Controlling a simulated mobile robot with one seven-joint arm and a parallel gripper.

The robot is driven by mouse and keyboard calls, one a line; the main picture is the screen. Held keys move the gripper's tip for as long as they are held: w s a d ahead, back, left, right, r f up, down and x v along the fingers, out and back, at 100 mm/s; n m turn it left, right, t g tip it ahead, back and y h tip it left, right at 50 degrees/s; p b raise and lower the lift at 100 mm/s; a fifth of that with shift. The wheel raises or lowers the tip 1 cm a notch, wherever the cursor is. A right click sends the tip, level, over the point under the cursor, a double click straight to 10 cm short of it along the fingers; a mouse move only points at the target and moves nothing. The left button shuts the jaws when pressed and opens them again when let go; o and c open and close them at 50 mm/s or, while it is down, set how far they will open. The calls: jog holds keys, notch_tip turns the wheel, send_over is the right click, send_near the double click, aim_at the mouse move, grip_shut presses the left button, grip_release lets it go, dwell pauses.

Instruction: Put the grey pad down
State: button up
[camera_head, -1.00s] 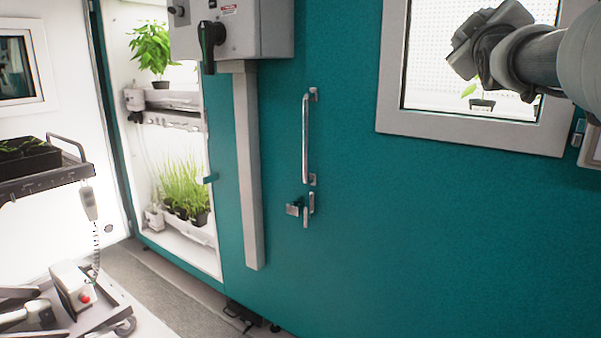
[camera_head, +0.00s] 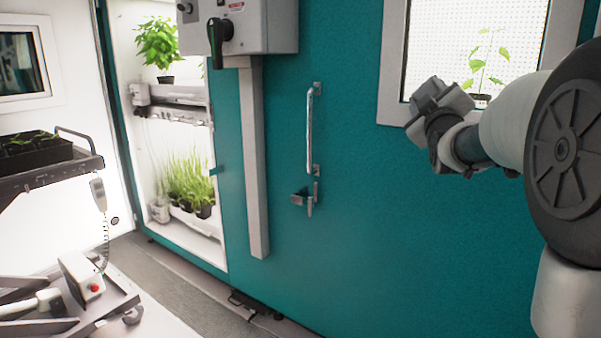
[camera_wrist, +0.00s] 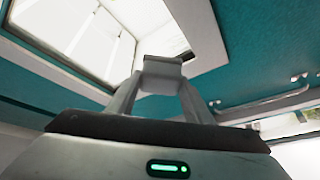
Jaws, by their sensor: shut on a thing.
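The grey pad (camera_wrist: 162,67) shows in the wrist view as a small grey block between my fingertips. My gripper (camera_wrist: 160,80) is shut on it, and the pad is held up in the air. In the head view my gripper (camera_head: 438,100) is at the right, in front of the teal chamber wall and by the lower left corner of a window. The pad cannot be told apart from the gripper there.
A teal door has a vertical handle (camera_head: 309,130) and a latch (camera_head: 306,198). A grey control box (camera_head: 262,28) juts out above. At left are a lit plant chamber (camera_head: 150,110), a seedling tray (camera_head: 40,155) on a cart and a lower cart shelf (camera_head: 95,310).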

jog(key=w+a+f+n+y, duration=0.1)
jog(key=a+f, duration=0.3)
jog(key=f, duration=0.6)
jog(key=a+f+y, duration=0.1)
jog(key=a+f, duration=0.3)
jog(key=f, duration=0.6)
jog(key=s+a+f+n+y, duration=0.1)
jog(key=s+a+f, duration=0.25)
jog(key=f, duration=0.35)
jog(key=s+a+f+y, duration=0.1)
jog(key=s+a+f, duration=0.2)
jog(key=s+f, duration=0.3)
notch_tip(320, 180, up, 27)
jog(key=w+p, duration=0.1)
jog(key=p, duration=2.7)
jog(key=shift+w+f, duration=0.15)
